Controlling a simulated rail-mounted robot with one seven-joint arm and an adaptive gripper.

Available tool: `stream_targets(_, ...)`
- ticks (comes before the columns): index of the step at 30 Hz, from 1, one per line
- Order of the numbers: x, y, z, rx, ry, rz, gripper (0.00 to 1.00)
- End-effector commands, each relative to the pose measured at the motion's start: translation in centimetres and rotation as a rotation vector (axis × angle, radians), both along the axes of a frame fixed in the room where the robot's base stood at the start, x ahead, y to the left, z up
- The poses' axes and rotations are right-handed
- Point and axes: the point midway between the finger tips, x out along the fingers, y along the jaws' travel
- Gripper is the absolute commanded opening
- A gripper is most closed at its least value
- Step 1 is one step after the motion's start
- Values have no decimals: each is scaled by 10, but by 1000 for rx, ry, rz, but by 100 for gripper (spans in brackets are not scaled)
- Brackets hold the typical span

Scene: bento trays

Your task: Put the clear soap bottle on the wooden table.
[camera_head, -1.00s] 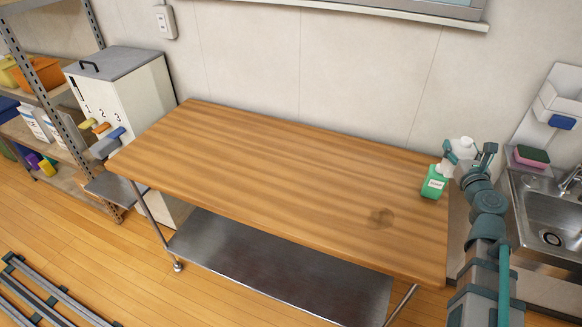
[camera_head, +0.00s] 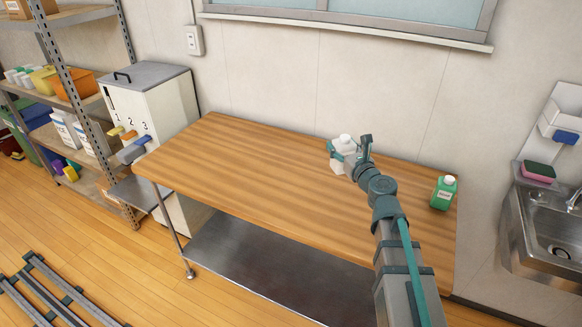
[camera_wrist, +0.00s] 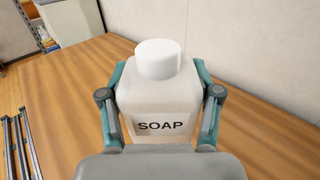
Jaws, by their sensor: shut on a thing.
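The clear soap bottle (camera_wrist: 158,90) looks whitish, with a white cap and a label reading SOAP. My gripper (camera_wrist: 160,105) is shut on it, with a finger on each side of its body. In the head view the bottle (camera_head: 341,152) is upright over the back part of the wooden table (camera_head: 270,180), right of its middle, with my gripper (camera_head: 350,154) around it.
A green bottle with a white cap (camera_head: 444,192) stands at the table's right end. A steel sink (camera_head: 545,225) is beyond that end. A white dispenser box (camera_head: 150,100) and a shelf rack (camera_head: 85,110) are at the left. The table's left half is clear.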

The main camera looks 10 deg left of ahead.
Motion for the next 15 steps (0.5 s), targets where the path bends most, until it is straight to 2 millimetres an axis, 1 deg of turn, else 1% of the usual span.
stream_targets(11,79,22,-34,1,2,7,29)
stream_targets(12,87,24,-38,0,2,7,29)
stream_targets(15,100,28,-58,0,2,7,29)
